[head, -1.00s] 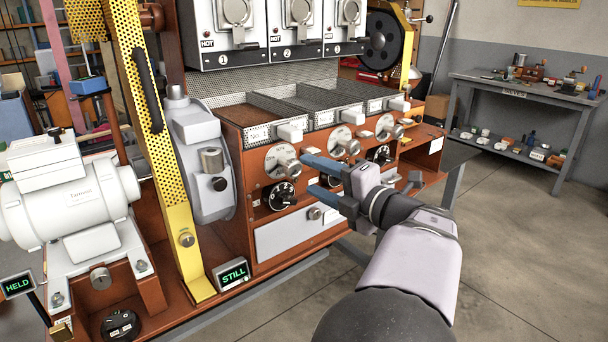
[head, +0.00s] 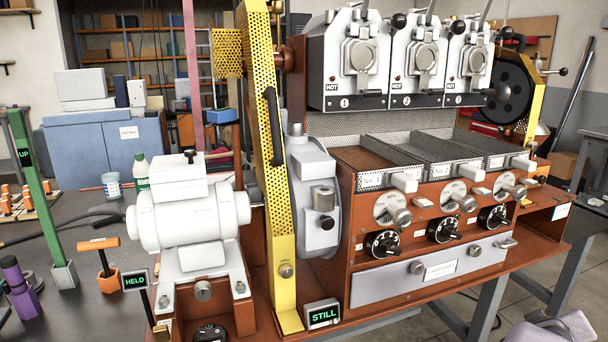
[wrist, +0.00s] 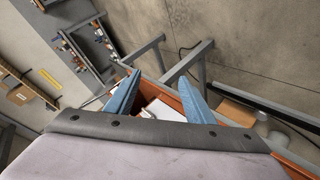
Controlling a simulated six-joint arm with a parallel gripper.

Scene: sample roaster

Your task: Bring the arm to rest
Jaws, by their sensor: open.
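My gripper (wrist: 158,78) shows in the wrist view with its two blue fingers spread apart and nothing between them. Beyond the fingers are the brown edge of the roaster bench and the concrete floor. In the head view only a pale part of my arm shows at the bottom right corner; the fingers are out of that picture. The sample roaster (head: 350,215) stands in the middle of the head view, apart from the visible part of my arm. Its sign (head: 323,313) reads STILL, and the sign (head: 136,281) by the motor reads HELD.
The white motor (head: 190,218) and yellow perforated guard (head: 283,220) stand left of the roaster's trays and knobs. A green post (head: 35,190) marked UP stands on the dark table at left. Open floor (wrist: 245,35) and bench legs (wrist: 185,65) show in the wrist view.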

